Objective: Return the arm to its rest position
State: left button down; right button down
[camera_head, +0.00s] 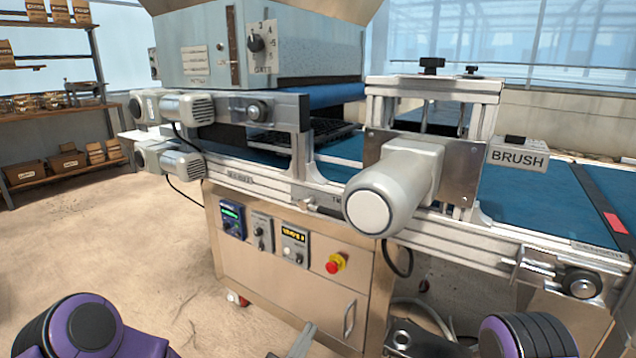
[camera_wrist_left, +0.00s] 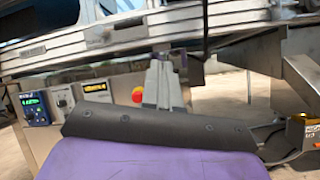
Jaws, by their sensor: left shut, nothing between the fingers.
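My left gripper (camera_head: 303,338) shows at the bottom edge of the head view, low in front of the machine's cabinet. Only its narrow grey fingers are seen there. In the left wrist view its fingers (camera_wrist_left: 163,82) point up together, shut with nothing between them, in front of the cabinet's control panel. My left arm's purple and black link (camera_head: 85,330) is at the bottom left. Another purple and black link (camera_head: 520,338) of mine is at the bottom right. I cannot make out the right gripper's fingers.
The tray seeder's cabinet (camera_head: 270,275) has a red stop button (camera_head: 336,263) and a door handle. Above it run the conveyor rail (camera_head: 480,228), a large motor (camera_head: 385,195) and the brush unit (camera_head: 517,157). A dark tray (camera_head: 310,133) sits on the belt. Open floor (camera_head: 100,245) lies left.

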pick_arm(q)
jog(key=s+a+f+m+g+y+p, duration=0.4)
jog(key=s+f+m, duration=0.1)
jog(key=f+m, duration=0.2)
jog(key=s+a+f+m+g+y+p, duration=0.4)
jog(key=f+m+g, duration=0.1)
jog(key=f+m, duration=0.2)
jog(key=s+a+m+g+y+p, duration=0.45)
jog(key=s+a+p, duration=0.25)
jog(key=s+a, duration=0.35)
jog(key=s+a+r+g+y+p, duration=0.3)
jog(key=s+a+r+y+p, duration=0.1)
jog(key=s+a+r+p, duration=0.5)
jog(key=shift+s+a+r, duration=0.25)
jog(key=shift+s, duration=0.65)
